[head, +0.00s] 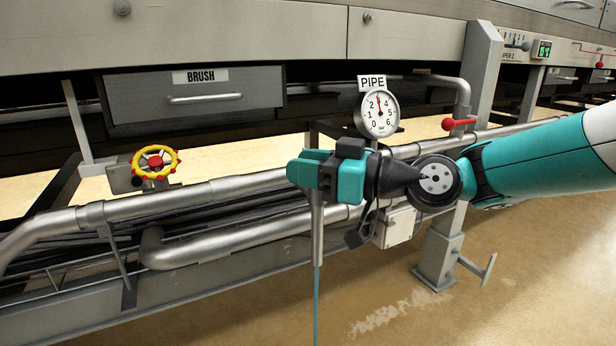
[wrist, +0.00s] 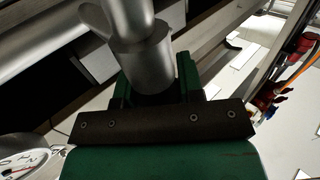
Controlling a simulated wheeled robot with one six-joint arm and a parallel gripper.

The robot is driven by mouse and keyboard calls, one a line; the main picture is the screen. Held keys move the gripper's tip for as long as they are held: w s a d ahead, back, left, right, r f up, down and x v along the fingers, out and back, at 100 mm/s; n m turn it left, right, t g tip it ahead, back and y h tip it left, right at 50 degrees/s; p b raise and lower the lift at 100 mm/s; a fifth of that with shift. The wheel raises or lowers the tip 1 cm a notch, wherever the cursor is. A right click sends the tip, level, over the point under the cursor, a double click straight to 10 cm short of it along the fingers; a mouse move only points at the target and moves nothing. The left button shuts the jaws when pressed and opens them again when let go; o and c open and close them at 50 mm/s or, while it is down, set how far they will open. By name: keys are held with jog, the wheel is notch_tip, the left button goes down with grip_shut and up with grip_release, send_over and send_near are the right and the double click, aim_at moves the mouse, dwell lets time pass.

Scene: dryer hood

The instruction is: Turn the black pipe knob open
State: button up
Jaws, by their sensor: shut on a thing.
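My gripper (head: 306,170) is shut on a grey metal tube (head: 317,232) that hangs down from the jaws. A thin blue line (head: 316,300) runs straight down from the tube's lower end; I cannot tell what it is. In the wrist view, the tube (wrist: 146,48) is between the green fingers (wrist: 156,80). No black pipe knob can be clearly made out. A white PIPE sign (head: 371,83) and a round gauge (head: 378,114) stand behind and above my gripper, the needle pointing near 3. The gauge also shows in the wrist view (wrist: 28,158).
A yellow handwheel with a red hub (head: 155,162) is at the left. A red-knobbed lever (head: 459,123) is right of the gauge. Thick grey pipes (head: 150,205) run behind and below my gripper. A grey post (head: 440,250) stands right. The floor in front (head: 300,310) is clear.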

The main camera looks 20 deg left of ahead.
jog(key=shift+s+n+g, duration=0.1)
jog(key=shift+n+g, duration=0.4)
jog(key=shift+g, duration=0.2)
jog(key=o, duration=0.9)
jog(key=shift+d, duration=0.1)
